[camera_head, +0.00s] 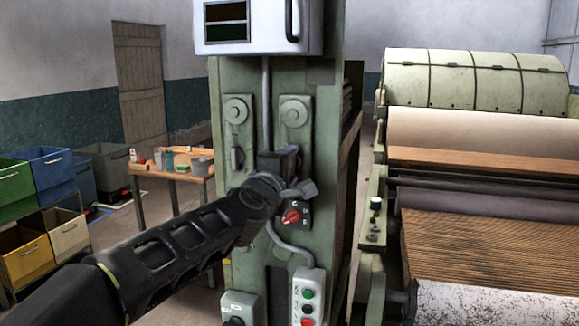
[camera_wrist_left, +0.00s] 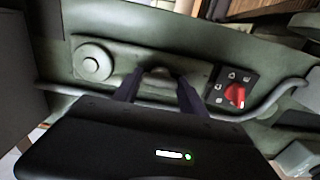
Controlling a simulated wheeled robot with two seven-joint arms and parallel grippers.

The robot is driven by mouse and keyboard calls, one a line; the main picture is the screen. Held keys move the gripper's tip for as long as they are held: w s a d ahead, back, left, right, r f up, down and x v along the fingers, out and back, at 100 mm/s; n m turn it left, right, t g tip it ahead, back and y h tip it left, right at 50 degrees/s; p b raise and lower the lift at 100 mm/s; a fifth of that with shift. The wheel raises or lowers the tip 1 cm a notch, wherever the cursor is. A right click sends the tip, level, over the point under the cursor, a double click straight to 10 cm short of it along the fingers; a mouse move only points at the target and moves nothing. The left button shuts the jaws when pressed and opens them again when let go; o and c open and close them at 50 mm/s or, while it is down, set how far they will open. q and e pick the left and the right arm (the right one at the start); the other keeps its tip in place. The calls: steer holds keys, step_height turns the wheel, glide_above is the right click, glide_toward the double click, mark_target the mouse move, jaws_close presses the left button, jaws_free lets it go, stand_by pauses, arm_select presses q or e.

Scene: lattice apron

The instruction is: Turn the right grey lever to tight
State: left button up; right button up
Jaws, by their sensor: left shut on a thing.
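The right grey lever (camera_wrist_left: 158,76) is on a long green plate with a round boss (camera_head: 295,111) on the machine's upright column. In the head view my gripper hides the lever. My left gripper (camera_head: 284,168) reaches in from the lower left and is shut on the lever. In the left wrist view the two dark fingers of the left gripper (camera_wrist_left: 160,90) stand on either side of it. The left grey lever (camera_head: 237,156) hangs straight down on its own plate, clear of the gripper. Any tight or loose marking is too small to tell. My right gripper is not in view.
A red rotary knob (camera_head: 291,216) on a black plate sits close below my gripper. A grey conduit (camera_head: 291,253) curves down to a push-button box (camera_head: 308,296). A roller machine (camera_head: 475,135) stands at right. A wooden table (camera_head: 172,172) and coloured bins (camera_head: 50,172) are at left.

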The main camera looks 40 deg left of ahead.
arm_select(q)
steer(key=shift+f, duration=0.1)
steer(key=o, duration=1.4)
steer(key=shift+c, duration=0.2)
steer(key=v, duration=0.7)
steer(key=shift+s+d, duration=0.15)
steer(key=shift+s, duration=0.25)
